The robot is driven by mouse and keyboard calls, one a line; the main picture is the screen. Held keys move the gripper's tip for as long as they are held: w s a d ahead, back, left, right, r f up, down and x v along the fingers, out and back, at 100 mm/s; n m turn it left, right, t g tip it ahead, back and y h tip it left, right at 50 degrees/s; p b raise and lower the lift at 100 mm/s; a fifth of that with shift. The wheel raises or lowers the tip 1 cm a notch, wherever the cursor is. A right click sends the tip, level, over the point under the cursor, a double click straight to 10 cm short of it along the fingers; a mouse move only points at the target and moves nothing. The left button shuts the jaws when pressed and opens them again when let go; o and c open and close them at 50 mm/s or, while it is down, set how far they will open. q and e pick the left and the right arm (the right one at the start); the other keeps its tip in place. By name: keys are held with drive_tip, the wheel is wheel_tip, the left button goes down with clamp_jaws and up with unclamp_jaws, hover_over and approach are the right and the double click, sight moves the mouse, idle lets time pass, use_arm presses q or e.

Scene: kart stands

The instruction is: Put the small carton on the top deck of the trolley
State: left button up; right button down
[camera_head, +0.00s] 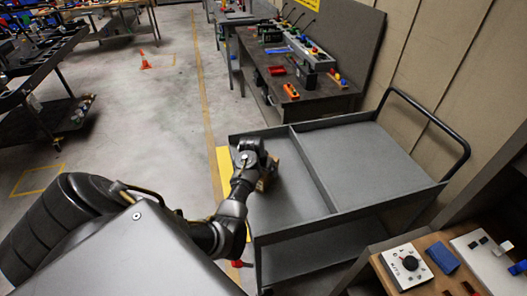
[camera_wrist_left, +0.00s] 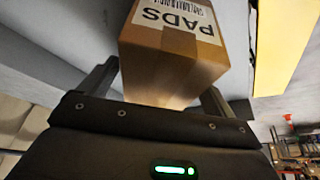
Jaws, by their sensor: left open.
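The small brown carton (camera_wrist_left: 175,62), with a white label reading "PADS", fills the upper middle of the left wrist view. In the head view only a bit of the carton (camera_head: 267,182) shows beside my left gripper (camera_head: 262,172), at the left part of the trolley's grey top deck (camera_head: 350,155). In the wrist view the open fingers of my left gripper (camera_wrist_left: 158,85) stand on either side of the carton's near end. I cannot tell whether the carton rests fully on the deck. My right gripper is not in view.
A raised divider (camera_head: 313,168) splits the deck, and a black handle (camera_head: 440,125) rises at its right end. A workbench (camera_head: 310,95) with tools stands behind. A table with a dial box (camera_head: 405,265) is at front right. Floor at left is clear around an orange cone (camera_head: 145,62).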

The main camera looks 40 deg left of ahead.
use_arm(q)
drive_tip(key=p+v, duration=0.4)
drive_tip(key=v, duration=0.1)
drive_tip(key=shift+w+p, duration=0.15)
drive_tip(key=shift+p, duration=0.2)
drive_tip(key=shift+s+r, duration=0.2)
drive_tip(key=shift+r, duration=0.2)
drive_tip(key=shift+v, duration=2.45)
